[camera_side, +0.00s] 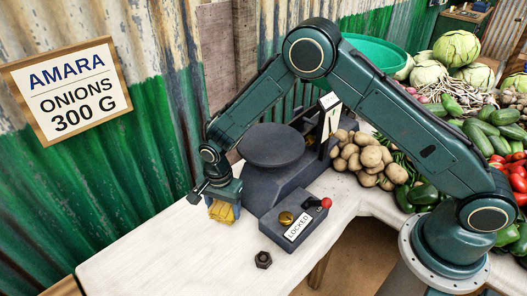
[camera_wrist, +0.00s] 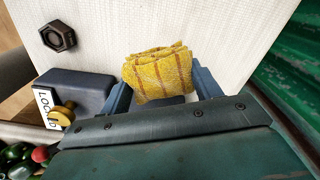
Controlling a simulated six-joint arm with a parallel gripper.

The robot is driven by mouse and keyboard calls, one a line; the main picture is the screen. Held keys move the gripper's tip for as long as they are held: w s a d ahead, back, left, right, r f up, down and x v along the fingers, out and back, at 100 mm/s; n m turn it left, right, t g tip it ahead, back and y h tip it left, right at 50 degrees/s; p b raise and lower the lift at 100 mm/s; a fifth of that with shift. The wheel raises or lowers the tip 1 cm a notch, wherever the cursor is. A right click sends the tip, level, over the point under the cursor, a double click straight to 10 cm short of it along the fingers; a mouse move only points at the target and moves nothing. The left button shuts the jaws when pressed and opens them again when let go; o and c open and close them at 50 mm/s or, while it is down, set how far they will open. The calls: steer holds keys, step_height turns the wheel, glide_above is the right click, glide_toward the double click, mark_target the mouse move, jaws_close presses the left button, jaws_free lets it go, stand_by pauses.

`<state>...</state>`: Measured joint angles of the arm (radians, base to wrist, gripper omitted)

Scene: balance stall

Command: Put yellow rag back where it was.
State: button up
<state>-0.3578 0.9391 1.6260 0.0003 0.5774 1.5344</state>
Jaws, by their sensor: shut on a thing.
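The yellow rag (camera_side: 222,211) is folded and has brown stripes. My gripper (camera_side: 222,200) is shut on it, pointing down close to the white table (camera_side: 140,259), left of the scale. In the wrist view the rag (camera_wrist: 158,74) sits between the two blue-grey fingers of my gripper (camera_wrist: 160,92). I cannot tell whether the rag touches the table. Its lower part is partly hidden by my gripper in the wrist view.
A dark scale with a round pan (camera_side: 271,146) stands right of my gripper. Before it is a box labelled LOCKED (camera_side: 297,229) with a brass knob and red-tipped lever. A dark hex nut (camera_side: 263,260) lies nearby. Potatoes (camera_side: 362,157) lie right. The front-left table is clear.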

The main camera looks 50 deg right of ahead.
mark_target(225, 218)
steer(key=shift+f, duration=0.2)
steer(key=shift+f, duration=2.05)
steer(key=shift+f, duration=0.15)
steer(key=o, duration=1)
steer(key=shift+c, duration=0.2)
step_height(225, 218, up, 12)
steer(key=shift+r, duration=0.15)
